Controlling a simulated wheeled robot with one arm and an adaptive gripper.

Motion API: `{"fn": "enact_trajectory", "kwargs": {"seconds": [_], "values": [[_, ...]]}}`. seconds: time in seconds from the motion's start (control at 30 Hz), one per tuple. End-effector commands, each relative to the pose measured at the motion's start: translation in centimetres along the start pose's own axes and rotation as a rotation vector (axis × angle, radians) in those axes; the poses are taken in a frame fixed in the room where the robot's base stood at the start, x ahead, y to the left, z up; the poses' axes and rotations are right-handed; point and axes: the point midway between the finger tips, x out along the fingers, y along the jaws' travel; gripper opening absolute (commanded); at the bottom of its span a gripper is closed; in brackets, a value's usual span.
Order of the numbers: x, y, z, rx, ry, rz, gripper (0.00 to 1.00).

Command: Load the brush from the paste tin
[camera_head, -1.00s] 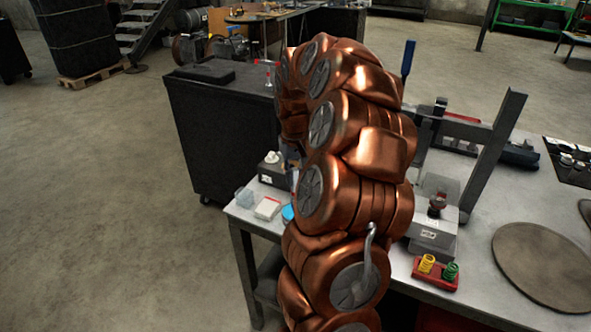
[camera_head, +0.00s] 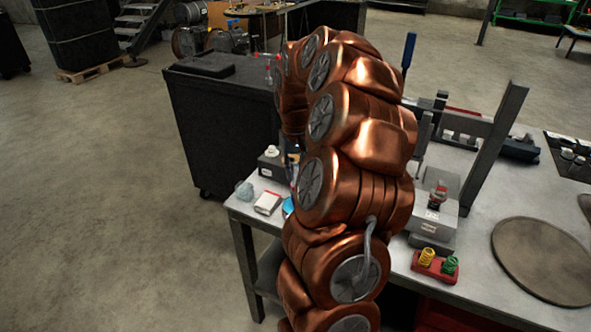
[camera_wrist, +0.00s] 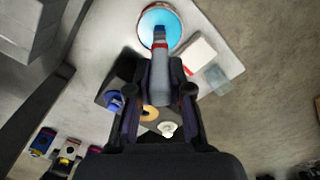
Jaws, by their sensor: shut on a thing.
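My gripper (camera_wrist: 160,105) is shut on a brush (camera_wrist: 159,80) with a grey handle, a red band and a blue end, as the wrist view shows. The brush points toward the top of the picture. Its blue tip overlaps the round paste tin (camera_wrist: 162,15), which has a bright blue surface and a pale rim with red. I cannot tell whether the tip touches the paste. In the head view my copper arm covers most of the tin, leaving a blue sliver (camera_head: 288,207), and the gripper is mostly hidden behind the arm.
A dark box with a white knob (camera_head: 271,160) stands behind. A red holder with springs (camera_head: 434,266) and a round mat (camera_head: 540,262) are right of my arm.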

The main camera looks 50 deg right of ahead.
Motion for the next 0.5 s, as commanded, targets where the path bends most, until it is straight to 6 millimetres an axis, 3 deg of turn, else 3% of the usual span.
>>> {"fn": "enact_trajectory", "kwargs": {"seconds": [0.5], "values": [[0.54, 0.01, 0.0, 0.0, 0.0, 0.0, 0.0]]}}
